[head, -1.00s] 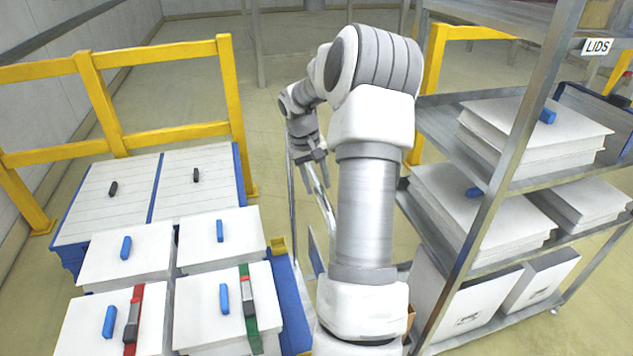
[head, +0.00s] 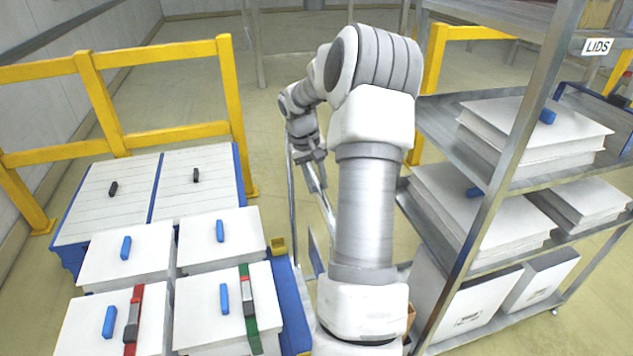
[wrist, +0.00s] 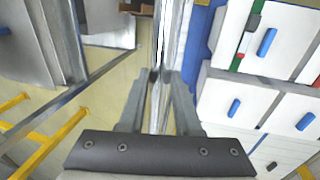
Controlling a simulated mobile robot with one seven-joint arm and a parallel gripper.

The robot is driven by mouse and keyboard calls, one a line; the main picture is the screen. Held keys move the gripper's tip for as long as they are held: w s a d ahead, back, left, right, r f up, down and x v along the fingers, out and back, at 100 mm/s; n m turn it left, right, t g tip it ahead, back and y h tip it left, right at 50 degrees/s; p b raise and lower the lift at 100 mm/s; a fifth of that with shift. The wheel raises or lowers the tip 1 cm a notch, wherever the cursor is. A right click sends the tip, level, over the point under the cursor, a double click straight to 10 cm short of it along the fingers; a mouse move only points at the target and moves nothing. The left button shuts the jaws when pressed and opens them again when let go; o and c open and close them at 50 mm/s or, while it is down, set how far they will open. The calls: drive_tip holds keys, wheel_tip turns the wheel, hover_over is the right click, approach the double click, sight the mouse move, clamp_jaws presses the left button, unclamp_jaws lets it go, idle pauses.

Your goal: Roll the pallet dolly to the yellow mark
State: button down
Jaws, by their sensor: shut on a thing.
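The pallet dolly shows as a blue deck edge (head: 287,305) at lower middle left in the head view, mostly hidden under white lidded boxes (head: 217,300). An upright metal tube handle (head: 292,205) stands at its right side. My gripper (head: 317,180) is at the handle, partly hidden behind my arm. In the wrist view, my gripper (wrist: 160,85) is shut on the shiny handle bar (wrist: 158,118), which runs between the fingers. I cannot make out a yellow mark on the floor in either view.
Yellow guard rails (head: 110,60) stand behind blue bins with white slatted lids (head: 195,180). A metal shelf rack (head: 490,190) with stacked white lids stands close on the right. Open floor (head: 330,65) lies beyond the rails and handle.

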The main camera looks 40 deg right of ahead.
idle(0.6)
drive_tip(key=shift+w+a, duration=0.35)
drive_tip(key=shift+a, duration=0.2)
drive_tip(key=shift+w+a, duration=0.3)
drive_tip(key=shift+a, duration=0.2)
drive_tip(key=c, duration=0.6)
unclamp_jaws()
drive_tip(key=shift+s+d, duration=0.2)
drive_tip(key=shift+r, duration=0.1)
drive_tip(key=a+r, duration=0.1)
drive_tip(key=r, duration=0.4)
drive_tip(key=w+a+r+p, duration=0.1)
drive_tip(key=r, duration=0.5)
drive_tip(key=a+r, duration=0.1)
drive_tip(key=r, duration=0.5)
drive_tip(key=shift+w+a+p, duration=0.1)
drive_tip(key=shift+w+p, duration=0.25)
drive_tip(key=shift+w, duration=0.05)
